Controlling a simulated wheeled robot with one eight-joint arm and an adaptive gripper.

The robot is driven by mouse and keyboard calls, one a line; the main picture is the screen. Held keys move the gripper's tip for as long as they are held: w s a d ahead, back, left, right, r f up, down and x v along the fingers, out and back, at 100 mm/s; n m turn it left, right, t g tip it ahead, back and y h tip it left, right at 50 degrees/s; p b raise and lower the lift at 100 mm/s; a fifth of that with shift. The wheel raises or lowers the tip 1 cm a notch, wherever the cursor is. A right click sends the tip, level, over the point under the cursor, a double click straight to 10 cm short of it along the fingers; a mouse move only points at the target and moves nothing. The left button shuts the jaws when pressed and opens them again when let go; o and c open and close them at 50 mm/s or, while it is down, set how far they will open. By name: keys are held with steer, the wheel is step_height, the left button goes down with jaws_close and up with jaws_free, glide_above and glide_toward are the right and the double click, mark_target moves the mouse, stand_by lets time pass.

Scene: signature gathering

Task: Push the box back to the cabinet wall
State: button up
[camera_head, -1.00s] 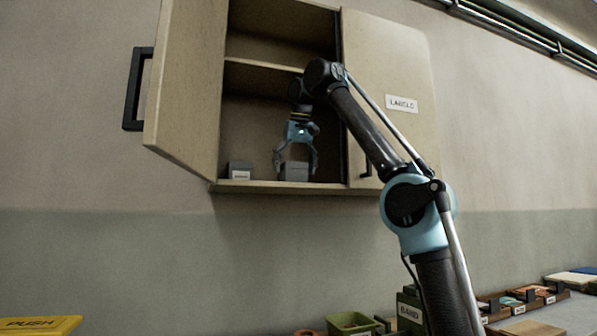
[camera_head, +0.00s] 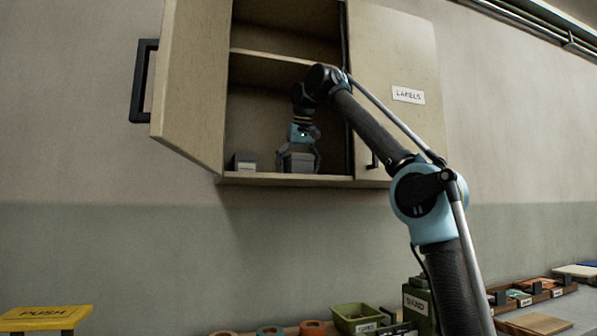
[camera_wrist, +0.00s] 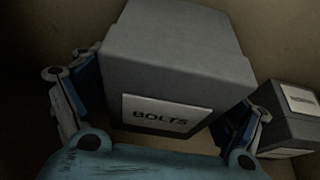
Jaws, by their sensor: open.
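A grey box labelled BOLTS (camera_wrist: 175,60) sits on the floor of the open wall cabinet (camera_head: 330,181), and it shows small in the head view (camera_head: 298,166). My gripper (camera_head: 298,157) is inside the lower compartment at this box. In the wrist view the open fingers of my gripper (camera_wrist: 155,112) stand on either side of the box's label face. I cannot tell whether they touch it. The gap between the box and the cabinet's back wall cannot be judged.
A second small grey box (camera_head: 243,161) stands close by on the cabinet floor, also in the wrist view (camera_wrist: 290,118). A shelf (camera_head: 270,57) is above my wrist. The left door (camera_head: 188,90) stands open; the right door labelled LABELS (camera_head: 400,60) is shut.

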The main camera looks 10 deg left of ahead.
steer(key=c, duration=1.3)
steer(key=shift+w, duration=0.1)
